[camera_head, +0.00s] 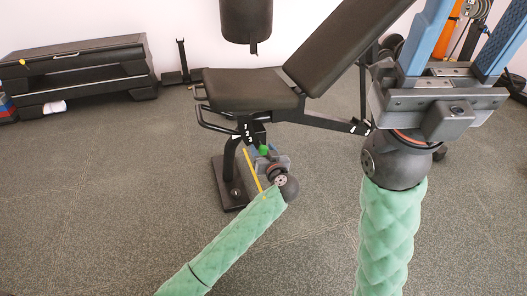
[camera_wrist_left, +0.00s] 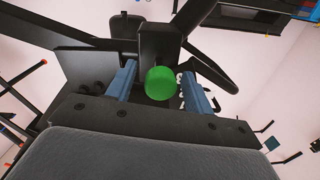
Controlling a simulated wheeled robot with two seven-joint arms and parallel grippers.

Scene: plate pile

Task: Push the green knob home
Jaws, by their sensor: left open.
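The green knob (camera_head: 263,150) sits on the dark frame of the weight bench (camera_head: 250,90), below the seat. In the left wrist view the knob (camera_wrist_left: 161,83) is between the two blue fingers of my open left gripper (camera_wrist_left: 158,78), apparently with a gap on each side. My left gripper (camera_head: 268,153) is close to the knob in the head view, partly hidden by its own wrist. Whether it touches the knob cannot be told. My right gripper (camera_head: 463,40) is raised at the right, its blue fingers apart and nothing between them.
The inclined backrest (camera_head: 345,42) rises to the right of the seat. A black handle (camera_head: 217,122) and the front foot (camera_head: 229,185) are near my left gripper. A stacked black step platform (camera_head: 80,72) stands at the far left. The grey floor on the left is clear.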

